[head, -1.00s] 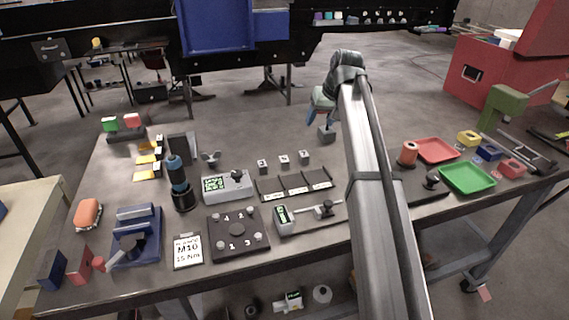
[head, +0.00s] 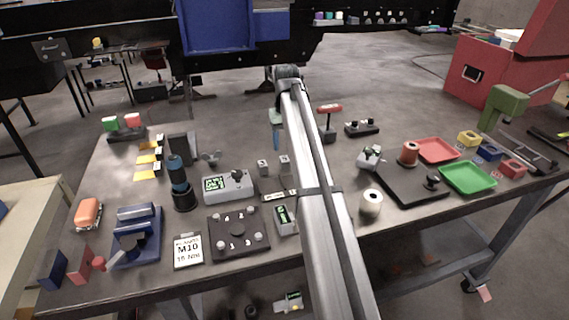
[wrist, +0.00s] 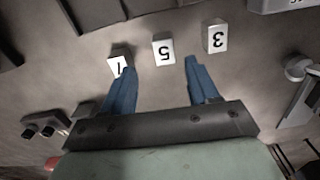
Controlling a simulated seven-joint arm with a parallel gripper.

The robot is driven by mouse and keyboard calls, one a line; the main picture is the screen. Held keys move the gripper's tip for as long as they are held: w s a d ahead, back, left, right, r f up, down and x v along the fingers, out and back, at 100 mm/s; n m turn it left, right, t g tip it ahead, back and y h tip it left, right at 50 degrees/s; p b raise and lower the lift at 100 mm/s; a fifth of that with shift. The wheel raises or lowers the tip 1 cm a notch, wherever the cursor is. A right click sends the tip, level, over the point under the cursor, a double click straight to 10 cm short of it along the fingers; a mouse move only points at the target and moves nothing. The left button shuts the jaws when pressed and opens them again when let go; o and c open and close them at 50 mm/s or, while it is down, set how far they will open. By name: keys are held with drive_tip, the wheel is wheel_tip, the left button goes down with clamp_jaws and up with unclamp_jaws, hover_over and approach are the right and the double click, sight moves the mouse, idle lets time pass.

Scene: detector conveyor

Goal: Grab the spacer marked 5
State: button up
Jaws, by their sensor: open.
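In the wrist view the spacer marked 5 (wrist: 163,50) is a small pale block, its digit upside down, in the middle of a row of three. The spacer marked 3 (wrist: 215,37) is to its right. The third spacer (wrist: 120,62), its digit partly covered by a finger, is to its left. My gripper (wrist: 159,64) is open and empty, its blue fingers either side of the spacer marked 5, which shows just beyond the tips. In the head view my gripper (head: 276,142) is behind the row; two blocks show, the middle one being the spacer marked 5 (head: 284,160).
A grey display box (head: 228,186) is left of the row. A dark numbered plate (head: 238,231) lies toward the front. My arm hides part of the dark slotted tray in front of the spacers. A red-topped tool (head: 328,120) stands to the right.

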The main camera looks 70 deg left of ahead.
sight(284, 159)
drive_tip(key=shift+s+f, duration=0.15)
drive_tip(key=shift+f, duration=1.6)
drive_tip(key=shift+s+f, duration=0.15)
drive_tip(key=shift+f, duration=1.6)
drive_tip(key=shift+c, duration=0.3)
drive_tip(key=c, duration=1)
